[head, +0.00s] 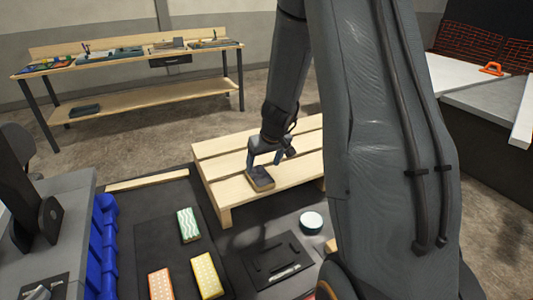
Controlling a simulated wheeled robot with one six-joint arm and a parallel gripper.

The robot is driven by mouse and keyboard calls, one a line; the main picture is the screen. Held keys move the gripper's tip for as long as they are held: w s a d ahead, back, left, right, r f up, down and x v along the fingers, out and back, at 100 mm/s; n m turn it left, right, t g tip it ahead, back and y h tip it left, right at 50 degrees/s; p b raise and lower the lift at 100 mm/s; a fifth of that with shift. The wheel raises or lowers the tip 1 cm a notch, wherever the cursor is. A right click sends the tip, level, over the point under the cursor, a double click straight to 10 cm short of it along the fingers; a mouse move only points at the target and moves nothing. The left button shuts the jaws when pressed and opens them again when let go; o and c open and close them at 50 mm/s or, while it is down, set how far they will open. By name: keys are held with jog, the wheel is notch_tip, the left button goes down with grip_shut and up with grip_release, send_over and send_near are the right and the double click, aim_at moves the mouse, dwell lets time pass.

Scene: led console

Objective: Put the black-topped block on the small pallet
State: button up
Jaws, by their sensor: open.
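The black-topped block (260,180) rests on the small wooden pallet (215,170), near the pallet's front left part. Its top is dark and its side is light tan. My gripper (266,160) is just above and around the block's far end, with its fingers pointing down. The jaws are open. It is too small to tell whether a finger touches the block. My arm hides the pallet's right end.
On the dark surface in front lie a green wavy-patterned block (189,225), an orange dotted block (161,284) and a yellow dotted block (207,276). A white round item (311,222) and a black tray (278,262) are right of them. Blue bins (104,250) stand left.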

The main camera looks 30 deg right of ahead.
jog(key=v, duration=0.6)
jog(key=s+a+r+g, duration=0.1)
jog(key=s+a, duration=0.6)
jog(key=s, duration=0.3)
jog(key=s+a+r+g, duration=0.1)
jog(key=s+a+r, duration=0.1)
jog(key=s+a, duration=0.4)
jog(key=s, duration=0.3)
jog(key=shift+s+a+r, duration=0.2)
jog(key=shift+s+a, duration=0.2)
jog(key=shift+f, duration=0.1)
